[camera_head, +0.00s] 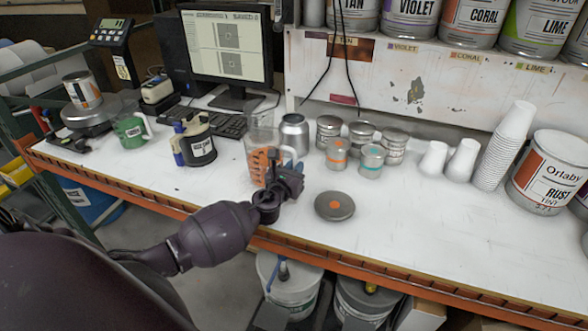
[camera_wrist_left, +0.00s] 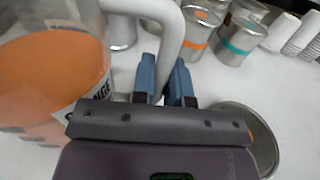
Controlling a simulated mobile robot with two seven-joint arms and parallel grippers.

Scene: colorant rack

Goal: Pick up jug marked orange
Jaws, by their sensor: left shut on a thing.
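The jug marked orange (camera_head: 259,140) is clear, with orange contents low in it and a pale handle. It stands upright at the bench's front, or very close above the top; I cannot tell which. My left gripper (camera_head: 286,172) is at its right side, shut on the handle. In the left wrist view, the jug's orange body (camera_wrist_left: 48,75) fills the left, with part of a label reading "ORANGE". Its white handle (camera_wrist_left: 170,30) runs down between the blue fingers of my left gripper (camera_wrist_left: 167,82). My right gripper is not in view.
A round grey lid (camera_head: 334,205) with an orange dot lies right of the gripper. Several metal tins (camera_head: 337,153) stand behind it. The bench (camera_head: 420,222) is clear at front right.

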